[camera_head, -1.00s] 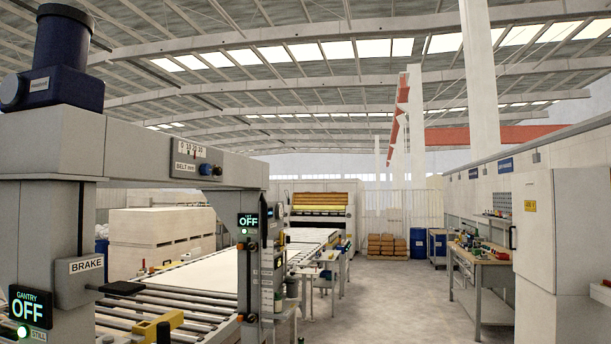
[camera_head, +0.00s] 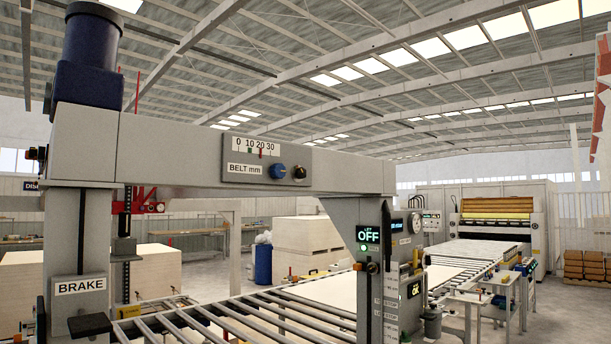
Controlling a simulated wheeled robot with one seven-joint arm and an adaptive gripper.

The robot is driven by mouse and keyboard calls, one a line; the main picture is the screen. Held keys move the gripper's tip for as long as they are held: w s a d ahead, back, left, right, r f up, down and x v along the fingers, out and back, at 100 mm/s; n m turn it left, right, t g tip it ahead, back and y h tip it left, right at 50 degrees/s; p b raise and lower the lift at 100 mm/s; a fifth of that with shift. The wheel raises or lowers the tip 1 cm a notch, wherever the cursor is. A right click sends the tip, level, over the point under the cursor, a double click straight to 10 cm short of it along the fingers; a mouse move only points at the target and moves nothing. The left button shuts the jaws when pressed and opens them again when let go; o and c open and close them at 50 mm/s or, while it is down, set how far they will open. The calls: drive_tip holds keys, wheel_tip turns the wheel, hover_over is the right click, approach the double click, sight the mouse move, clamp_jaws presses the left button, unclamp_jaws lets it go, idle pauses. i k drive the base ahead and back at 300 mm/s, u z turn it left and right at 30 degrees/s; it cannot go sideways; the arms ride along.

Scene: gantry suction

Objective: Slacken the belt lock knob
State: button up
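A grey panel (camera_head: 240,169) labelled "BELT mm" is on the front of the gantry's crossbeam (camera_head: 180,155). Above the label is a white scale marked 0 to 30 (camera_head: 256,146), with a green mark near 10 and a red mark near 20. To the right of the label are a blue knob (camera_head: 278,171) and, beside it, a smaller dark knob (camera_head: 299,172). No label tells which of the two is the lock knob. My gripper is not in view.
The gantry's left post (camera_head: 78,240) carries a "BRAKE" box (camera_head: 80,286); its right post (camera_head: 352,250) carries a display reading "OFF" (camera_head: 368,235). A dark blue motor (camera_head: 92,55) tops the beam. A roller conveyor (camera_head: 240,318) runs below, with pale board stacks (camera_head: 300,245) behind.

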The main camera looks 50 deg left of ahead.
sight(300, 173)
drive_tip(key=u, duration=0.7)
drive_tip(key=i, duration=1)
drive_tip(key=u, duration=0.8)
